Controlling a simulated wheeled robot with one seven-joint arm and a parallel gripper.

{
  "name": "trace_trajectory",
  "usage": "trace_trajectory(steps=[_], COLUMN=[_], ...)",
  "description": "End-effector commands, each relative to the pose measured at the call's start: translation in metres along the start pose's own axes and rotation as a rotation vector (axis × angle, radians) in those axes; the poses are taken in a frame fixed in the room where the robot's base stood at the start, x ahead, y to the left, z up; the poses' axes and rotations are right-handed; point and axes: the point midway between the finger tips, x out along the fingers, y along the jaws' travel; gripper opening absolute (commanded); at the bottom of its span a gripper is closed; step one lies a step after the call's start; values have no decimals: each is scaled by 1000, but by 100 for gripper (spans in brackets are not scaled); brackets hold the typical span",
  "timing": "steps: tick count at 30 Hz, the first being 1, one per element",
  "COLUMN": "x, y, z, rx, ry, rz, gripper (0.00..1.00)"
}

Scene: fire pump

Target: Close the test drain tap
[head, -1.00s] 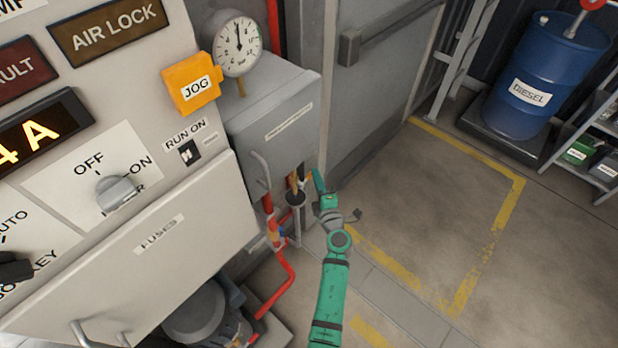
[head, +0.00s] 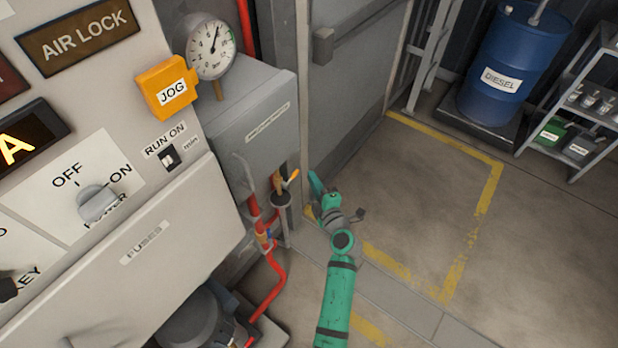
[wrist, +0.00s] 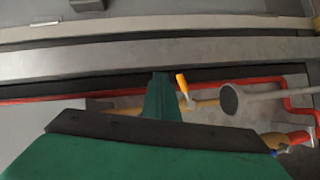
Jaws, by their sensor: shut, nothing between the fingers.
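The test drain tap is a brass tap (head: 277,184) with an orange lever (head: 293,175), low at the right side of the grey cabinet. The lever slants up and to the right from the tap body in the head view. My gripper (head: 315,182) is shut and empty, just right of the lever with a small gap. In the wrist view my gripper's fingers (wrist: 160,97) point ahead, and the orange lever (wrist: 182,84) shows just to their right. The brass pipe (wrist: 205,106) is partly hidden behind my gripper.
A grey funnel (head: 281,199) on a pipe stands below the tap, beside red pipework (head: 272,275). The grey cabinet (head: 243,120) with a pressure gauge (head: 211,48) is left of my gripper. Clear floor (head: 440,190) lies to the right.

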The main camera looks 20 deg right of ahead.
Motion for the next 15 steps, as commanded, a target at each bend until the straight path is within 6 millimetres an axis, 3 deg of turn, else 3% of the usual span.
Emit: trace_trajectory(steps=[6, 15], x=[-40, -64], y=[23, 37], z=[19, 29], rx=[0, 2], ry=[-13, -17], rz=[3, 4], gripper=[0, 0])
